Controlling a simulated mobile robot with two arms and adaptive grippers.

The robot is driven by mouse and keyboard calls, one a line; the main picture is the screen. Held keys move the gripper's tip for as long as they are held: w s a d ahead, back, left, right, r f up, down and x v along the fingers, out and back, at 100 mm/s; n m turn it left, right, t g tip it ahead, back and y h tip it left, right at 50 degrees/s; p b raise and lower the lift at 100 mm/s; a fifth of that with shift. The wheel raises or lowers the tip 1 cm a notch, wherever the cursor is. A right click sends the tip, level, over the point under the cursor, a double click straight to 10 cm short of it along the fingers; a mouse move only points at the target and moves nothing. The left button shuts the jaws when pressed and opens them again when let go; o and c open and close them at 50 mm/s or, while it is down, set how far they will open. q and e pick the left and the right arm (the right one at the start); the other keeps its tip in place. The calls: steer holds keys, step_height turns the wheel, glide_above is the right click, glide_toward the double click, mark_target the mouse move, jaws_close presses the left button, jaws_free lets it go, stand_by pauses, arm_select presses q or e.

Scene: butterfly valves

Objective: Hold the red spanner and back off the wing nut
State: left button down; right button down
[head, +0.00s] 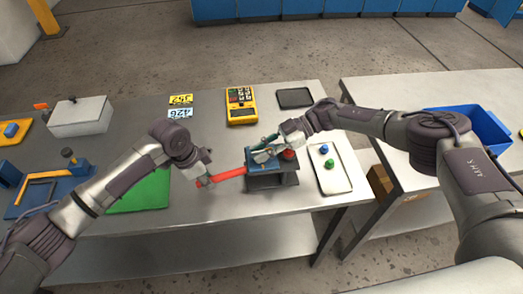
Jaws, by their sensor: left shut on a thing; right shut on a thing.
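The red spanner (226,176) lies almost level, its right end against the blue fixture (258,165) on a dark grey stand (272,183). My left gripper (203,181) is shut on the spanner's left end. My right gripper (268,150) is shut over the top of the blue fixture, at the wing nut. The wing nut itself is too small and too covered by the fingers to make out. A red round part (289,155) shows on the fixture's right side, just beside my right gripper.
A white tray (338,184) with a blue and a green knob stands close on the right. A yellow meter (241,106) and a black tray (295,98) lie behind. A green mat (140,192) lies left. A blue bin (480,124) is on the right table.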

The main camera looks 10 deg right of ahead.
steer(key=shift+f+n+g+h, duration=0.15)
steer(key=shift+n+g+h, duration=0.15)
steer(key=shift+n+g, duration=0.35)
steer(key=shift+f+n+g, duration=0.1)
steer(key=shift+n+g, duration=0.15)
steer(key=shift+g, duration=0.1)
steer(key=c, duration=1)
jaws_free()
steer(key=shift+o, duration=0.2)
step_height(320, 180, up, 10)
steer(key=shift+r, duration=0.1)
